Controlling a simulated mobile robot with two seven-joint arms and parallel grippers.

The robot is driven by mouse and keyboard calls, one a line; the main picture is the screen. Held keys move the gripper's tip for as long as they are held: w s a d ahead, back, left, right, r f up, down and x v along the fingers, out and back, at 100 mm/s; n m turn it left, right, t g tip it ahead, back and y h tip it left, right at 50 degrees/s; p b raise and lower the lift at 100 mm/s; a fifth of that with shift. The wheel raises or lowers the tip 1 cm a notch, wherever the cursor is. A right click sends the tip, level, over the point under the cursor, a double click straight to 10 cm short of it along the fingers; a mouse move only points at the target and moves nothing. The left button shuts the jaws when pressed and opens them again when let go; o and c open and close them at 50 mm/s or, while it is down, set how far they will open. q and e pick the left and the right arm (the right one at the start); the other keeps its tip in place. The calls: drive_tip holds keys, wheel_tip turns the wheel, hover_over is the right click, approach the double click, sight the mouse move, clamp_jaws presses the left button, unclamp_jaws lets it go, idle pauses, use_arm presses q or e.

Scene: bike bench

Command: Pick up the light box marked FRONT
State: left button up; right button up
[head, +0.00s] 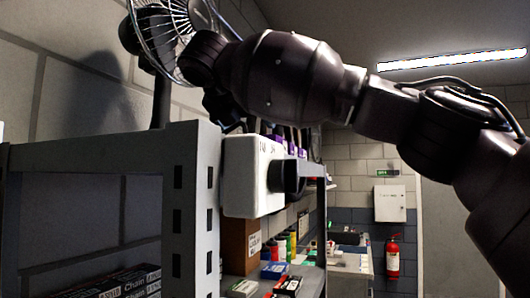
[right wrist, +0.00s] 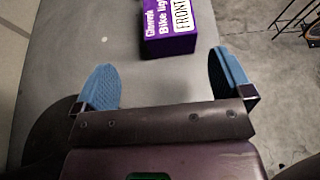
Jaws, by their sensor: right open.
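The light box marked FRONT (right wrist: 171,27) is purple with white lettering and a white label. In the right wrist view it lies on a grey shelf surface (right wrist: 150,75), at the top edge and partly cut off. My right gripper (right wrist: 163,84) is open and empty, with blue pads spread wide. The box is ahead of the fingertips, apart from them and roughly between their lines. In the head view the right hand (head: 222,110) is dark and partly hidden behind a white unit. Several purple boxes (head: 301,152) show behind that unit; which is FRONT I cannot tell.
A grey shelf rack (head: 195,215) stands close on the left. The white unit (head: 240,180) with a black round part sits beside its post. A wire fan (head: 165,35) is above. Bottles and small boxes (head: 275,270) fill a lower shelf. A fire extinguisher (head: 392,257) hangs farther back.

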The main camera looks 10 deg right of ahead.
drive_tip(key=w+d, duration=0.1)
drive_tip(key=w+d+f, duration=0.1)
drive_tip(key=shift+w+d+f+p, duration=0.1)
drive_tip(key=shift+d+f+p, duration=0.05)
drive_tip(key=shift+d+p, duration=0.2)
drive_tip(key=shift+w+f, duration=0.15)
drive_tip(key=shift+w, duration=0.15)
drive_tip(key=shift+w+d, duration=0.15)
drive_tip(key=shift+w, duration=0.05)
drive_tip(key=shift+w+d+f, duration=0.1)
drive_tip(key=shift+w+d, duration=0.1)
drive_tip(key=shift+d, duration=0.1)
drive_tip(key=p+x, duration=0.1)
drive_tip(key=x, duration=0.2)
drive_tip(key=shift+d, duration=0.3)
drive_tip(key=shift+w+d+f+p, duration=0.1)
drive_tip(key=shift+w+f+p, duration=0.1)
drive_tip(key=shift+w+p, duration=0.15)
use_arm(q)
drive_tip(key=shift+s+a+r, duration=0.1)
drive_tip(key=shift+s+r, duration=0.1)
drive_tip(key=shift+s, duration=0.35)
drive_tip(key=shift+s+r, duration=0.15)
drive_tip(key=shift+s, duration=0.35)
use_arm(e)
drive_tip(key=shift+s, duration=0.1)
